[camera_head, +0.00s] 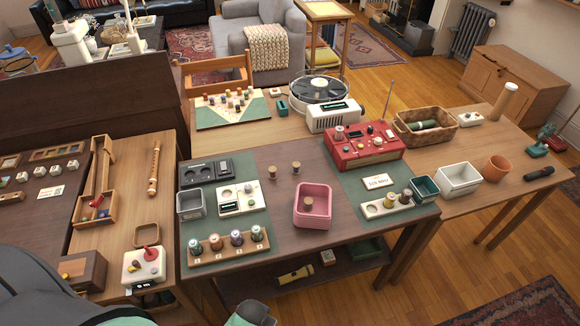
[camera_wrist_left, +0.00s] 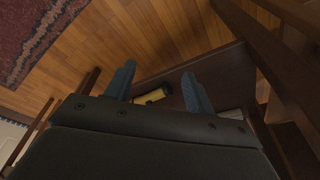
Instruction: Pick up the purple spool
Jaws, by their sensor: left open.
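A wooden rack (camera_head: 230,250) on the near left of the dark table holds several upright spools in a row. The spools do not show in the left wrist view. My right gripper is in neither view.
Behind the rack are a grey bin (camera_head: 190,204) and a white device (camera_head: 242,199). A yellow flashlight (camera_head: 296,275) lies on the low shelf. Bare table lies between the rack and pink bin.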

